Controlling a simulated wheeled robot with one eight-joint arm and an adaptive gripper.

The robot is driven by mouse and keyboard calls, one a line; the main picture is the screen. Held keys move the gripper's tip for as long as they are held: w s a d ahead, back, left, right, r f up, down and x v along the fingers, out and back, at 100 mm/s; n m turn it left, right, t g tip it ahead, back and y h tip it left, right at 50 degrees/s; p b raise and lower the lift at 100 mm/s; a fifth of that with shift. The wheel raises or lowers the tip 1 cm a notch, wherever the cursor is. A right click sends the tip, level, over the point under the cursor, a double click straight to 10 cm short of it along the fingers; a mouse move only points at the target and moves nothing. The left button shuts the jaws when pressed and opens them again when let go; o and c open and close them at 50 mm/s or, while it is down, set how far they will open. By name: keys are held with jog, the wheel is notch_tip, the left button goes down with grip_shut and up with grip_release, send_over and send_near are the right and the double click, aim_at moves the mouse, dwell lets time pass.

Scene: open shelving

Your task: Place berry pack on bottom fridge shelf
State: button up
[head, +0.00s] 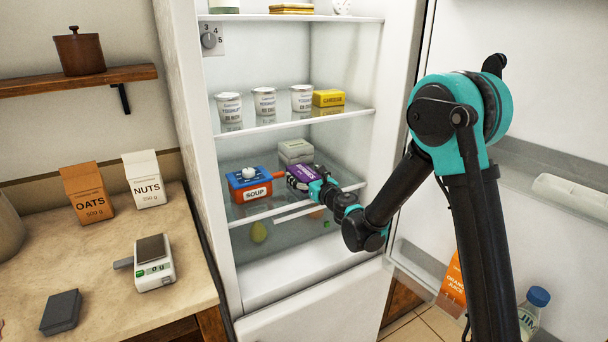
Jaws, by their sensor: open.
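A purple pack (302,174) with pale lettering, which looks like the berry pack, is at the lowest glass shelf (290,205) of the open fridge. It sits right of the soup box and in front of grey stacked boxes. My gripper (314,185) is inside the fridge, right at the near right side of the pack, and its jaws are open. The wrist partly covers the pack, and I cannot tell whether fingers touch it. The pack looks slightly tilted; its contact with the shelf is hard to see.
Yoghurt cups (265,101) and a yellow box (328,98) occupy the shelf above. The open door (545,150) stands right.

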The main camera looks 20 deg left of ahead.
jog(key=shift+r, duration=0.15)
jog(key=v, duration=1.2)
